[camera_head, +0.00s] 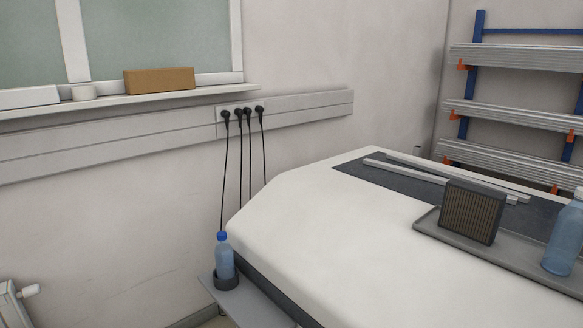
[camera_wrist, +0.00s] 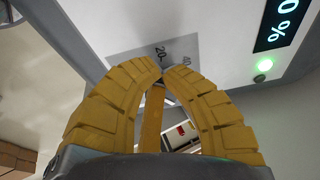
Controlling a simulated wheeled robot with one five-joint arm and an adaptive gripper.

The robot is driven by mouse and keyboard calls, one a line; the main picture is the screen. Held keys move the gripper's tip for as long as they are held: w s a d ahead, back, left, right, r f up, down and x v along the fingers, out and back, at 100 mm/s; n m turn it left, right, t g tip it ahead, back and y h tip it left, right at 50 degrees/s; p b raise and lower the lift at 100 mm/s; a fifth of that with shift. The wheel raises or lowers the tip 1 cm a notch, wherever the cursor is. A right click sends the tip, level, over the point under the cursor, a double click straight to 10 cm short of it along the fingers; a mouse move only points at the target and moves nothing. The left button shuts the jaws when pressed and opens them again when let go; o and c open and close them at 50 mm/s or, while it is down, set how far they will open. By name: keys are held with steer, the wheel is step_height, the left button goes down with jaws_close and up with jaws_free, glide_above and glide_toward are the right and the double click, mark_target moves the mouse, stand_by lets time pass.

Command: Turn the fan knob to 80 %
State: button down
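The fan knob itself does not show; my fingers cover the area beside its scale. In the wrist view a grey scale patch (camera_wrist: 140,60) with the marks 20 and 40 lies on a white panel (camera_wrist: 215,35), just beyond my fingertips. A black display (camera_wrist: 283,24) at the upper right shows 0 %, cut by the frame edge, so a leading digit may be hidden. My gripper (camera_wrist: 163,74) has yellow ribbed fingers whose tips come together at the scale. I see nothing held between them. The head view shows neither my gripper nor the knob.
A lit green lamp (camera_wrist: 264,66) sits below the display. In the head view a white table (camera_head: 320,215) bears a grey tray (camera_head: 525,262) with a dark ribbed block (camera_head: 472,212) and a blue bottle (camera_head: 565,235). Another bottle (camera_head: 224,262) stands in a holder. Cables (camera_head: 250,165) hang from wall sockets.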

steer(key=shift+w+d, duration=0.1)
steer(key=shift+d, duration=0.15)
steer(key=shift+w+a, duration=0.15)
steer(key=shift+w, duration=0.2)
stand_by(0.6)
step_height(320, 180, up, 6)
steer(key=s+a+p, duration=0.1)
steer(key=p, duration=0.3)
steer(key=shift+a, duration=0.2)
steer(key=shift+f, duration=0.1)
